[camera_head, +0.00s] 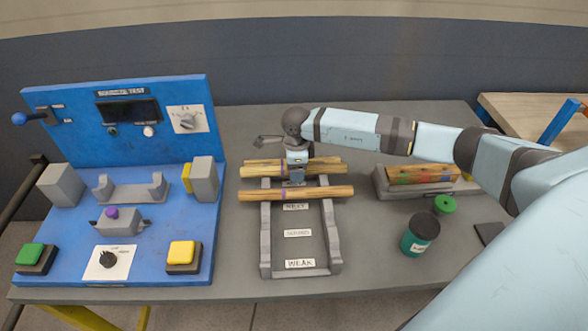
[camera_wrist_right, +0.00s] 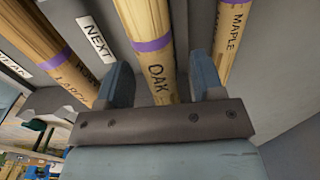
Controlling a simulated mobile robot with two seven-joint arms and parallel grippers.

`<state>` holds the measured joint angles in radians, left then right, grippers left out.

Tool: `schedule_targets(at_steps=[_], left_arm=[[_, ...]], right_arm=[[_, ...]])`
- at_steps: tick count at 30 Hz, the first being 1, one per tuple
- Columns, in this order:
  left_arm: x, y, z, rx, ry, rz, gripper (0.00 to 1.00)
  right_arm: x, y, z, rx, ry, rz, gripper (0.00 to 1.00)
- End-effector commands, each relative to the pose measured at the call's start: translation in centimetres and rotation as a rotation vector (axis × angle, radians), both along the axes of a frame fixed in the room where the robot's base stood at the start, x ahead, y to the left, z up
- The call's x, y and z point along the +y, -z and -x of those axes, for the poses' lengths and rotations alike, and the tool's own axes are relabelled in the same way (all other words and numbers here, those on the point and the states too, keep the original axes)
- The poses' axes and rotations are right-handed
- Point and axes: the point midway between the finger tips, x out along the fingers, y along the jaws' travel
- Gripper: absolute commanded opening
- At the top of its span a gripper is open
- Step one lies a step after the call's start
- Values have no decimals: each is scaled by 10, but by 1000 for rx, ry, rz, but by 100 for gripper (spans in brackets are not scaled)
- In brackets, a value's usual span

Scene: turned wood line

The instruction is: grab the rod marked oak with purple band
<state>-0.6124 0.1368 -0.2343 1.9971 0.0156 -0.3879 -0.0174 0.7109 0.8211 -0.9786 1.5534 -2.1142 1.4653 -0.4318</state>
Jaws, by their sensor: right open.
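The oak rod (camera_wrist_right: 158,78) is a light wood rod with a purple band and dark lettering. In the right wrist view it runs between the two fingers of my right gripper (camera_wrist_right: 162,80), which is open with a gap on each side. A rod marked maple (camera_wrist_right: 233,25) lies to its right and another purple-banded rod (camera_wrist_right: 55,50), its lettering partly hidden, to its left. In the head view my right gripper (camera_head: 297,178) points down over the rods on the grey rack (camera_head: 266,240); their lettering is too small to read there. My left gripper is not in view.
A blue test station (camera_head: 150,235) with buttons and knobs fills the left. To the right are a tray of coloured-marked rods (camera_head: 425,174), a green jar with a dark lid (camera_head: 418,236) and a green disc (camera_head: 445,204). The rack's front, with paper labels, is bare.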

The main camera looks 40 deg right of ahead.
Motion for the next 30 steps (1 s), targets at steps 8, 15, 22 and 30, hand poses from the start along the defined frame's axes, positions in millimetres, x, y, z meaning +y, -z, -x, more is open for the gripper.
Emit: schedule_targets(at_steps=[8,15,22,30], left_arm=[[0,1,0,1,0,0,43],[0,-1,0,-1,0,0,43],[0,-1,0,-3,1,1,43],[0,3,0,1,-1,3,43]], right_arm=[[0,0,0,0,0,0,13],[0,-1,0,0,0,0,5],[0,-10,-1,-2,-1,0,5],[0,-58,-1,-4,-1,0,5]])
